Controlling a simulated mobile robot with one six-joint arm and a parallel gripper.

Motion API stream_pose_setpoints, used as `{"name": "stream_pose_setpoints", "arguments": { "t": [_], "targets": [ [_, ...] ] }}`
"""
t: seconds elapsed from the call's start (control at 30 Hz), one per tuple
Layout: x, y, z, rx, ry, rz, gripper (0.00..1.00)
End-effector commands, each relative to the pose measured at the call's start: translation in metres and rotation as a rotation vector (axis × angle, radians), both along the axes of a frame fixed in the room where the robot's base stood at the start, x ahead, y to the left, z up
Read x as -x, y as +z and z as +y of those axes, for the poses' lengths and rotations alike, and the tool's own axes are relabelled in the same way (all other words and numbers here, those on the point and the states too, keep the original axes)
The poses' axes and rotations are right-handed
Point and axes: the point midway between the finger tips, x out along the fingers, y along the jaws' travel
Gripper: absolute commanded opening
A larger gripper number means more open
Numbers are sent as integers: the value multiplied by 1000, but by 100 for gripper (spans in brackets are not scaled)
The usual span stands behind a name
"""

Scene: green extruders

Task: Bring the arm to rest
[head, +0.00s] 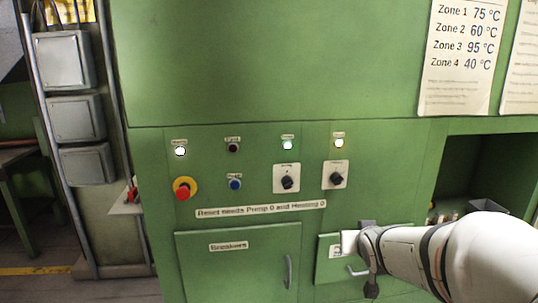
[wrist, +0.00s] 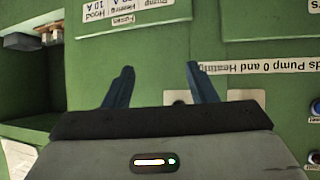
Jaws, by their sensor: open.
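My gripper (head: 368,258) is in front of the lower right part of a green machine cabinet (head: 190,60), at the end of my white arm. In the wrist view my gripper (wrist: 160,78) has its two dark fingers spread apart, with nothing between them. Green panel surface shows behind the fingers. A small panel door (head: 328,262) with a handle is close behind my gripper and partly hidden by it. I cannot tell whether the fingers touch the cabinet.
The control panel has a red emergency stop (head: 183,189), two black rotary knobs (head: 287,182), a blue button (head: 235,184) and lit lamps. Below is a breaker door (head: 232,265). A recess (head: 485,165) opens at the right. Grey boxes (head: 66,59) hang at the left.

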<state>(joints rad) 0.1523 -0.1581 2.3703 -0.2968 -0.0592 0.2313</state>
Motion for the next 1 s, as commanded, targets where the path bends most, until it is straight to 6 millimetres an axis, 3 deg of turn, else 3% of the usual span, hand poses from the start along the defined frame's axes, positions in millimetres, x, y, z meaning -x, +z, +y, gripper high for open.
{"name": "stream_pose_setpoints", "arguments": {
  "t": [0.3,0.5,0.63,1.0],
  "targets": [
    [140,-32,42,-36,14,506,52],
    [201,-39,62,-68,67,709,52],
    [216,-41,66,-76,82,758,52],
    [216,-41,66,-76,82,758,52]
  ]
}}
